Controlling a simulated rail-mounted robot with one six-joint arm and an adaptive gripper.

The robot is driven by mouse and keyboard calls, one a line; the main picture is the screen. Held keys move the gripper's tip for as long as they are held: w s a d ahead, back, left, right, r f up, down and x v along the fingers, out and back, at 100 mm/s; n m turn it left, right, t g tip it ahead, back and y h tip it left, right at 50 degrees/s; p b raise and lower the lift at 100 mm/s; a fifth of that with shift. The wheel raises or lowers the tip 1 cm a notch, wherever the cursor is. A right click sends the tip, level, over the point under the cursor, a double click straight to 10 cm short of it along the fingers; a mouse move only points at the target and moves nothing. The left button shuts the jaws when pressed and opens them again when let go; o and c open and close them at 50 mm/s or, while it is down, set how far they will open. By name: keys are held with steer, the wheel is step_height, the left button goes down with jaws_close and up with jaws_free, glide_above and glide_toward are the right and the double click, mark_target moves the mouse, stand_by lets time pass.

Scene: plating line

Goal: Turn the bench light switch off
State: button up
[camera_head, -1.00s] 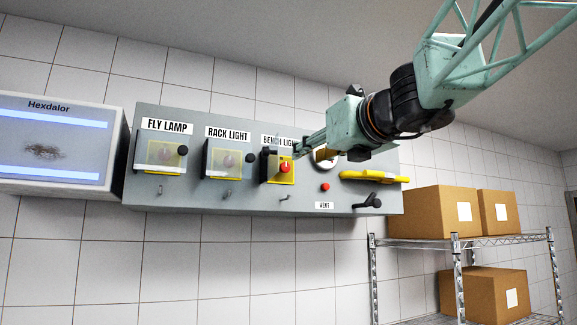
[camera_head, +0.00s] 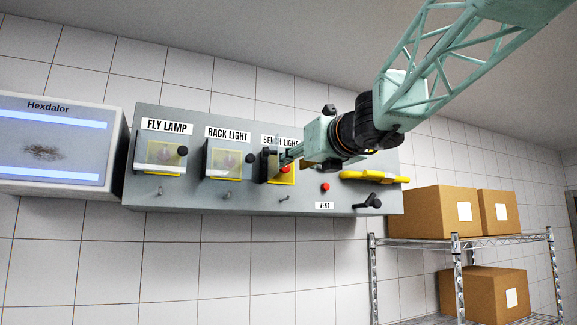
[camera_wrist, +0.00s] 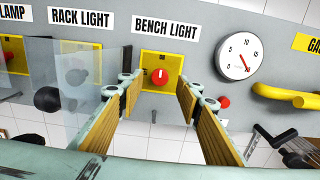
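The bench light switch is a red round knob with a white mark on a yellow plate, under the BENCH LIGHT label (camera_wrist: 167,28). The knob (camera_wrist: 161,76) shows in the wrist view, and partly in the head view (camera_head: 286,169) below my fingers. Its clear cover (camera_wrist: 92,92) stands swung open to the left, with a black ball handle. My gripper (camera_wrist: 159,97) is open and empty, its wood-coloured pads left and right of the knob as seen from the wrist. In the head view my gripper (camera_head: 282,157) is close in front of the switch; contact cannot be told.
Covered FLY LAMP (camera_head: 160,155) and RACK LIGHT (camera_head: 228,160) switches sit to the left. A gauge (camera_wrist: 237,56), a small red button (camera_wrist: 224,102) and a yellow handle (camera_wrist: 286,95) are to the right. Boxes (camera_head: 432,210) stand on a rack at the right.

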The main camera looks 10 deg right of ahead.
mark_target(284, 168)
steer(key=shift+w+a, duration=0.2)
steer(key=shift+w, duration=0.85)
steer(key=shift+w+a, duration=0.2)
steer(key=shift+w, duration=0.85)
steer(key=c, duration=0.8)
steer(key=shift+c, duration=0.2)
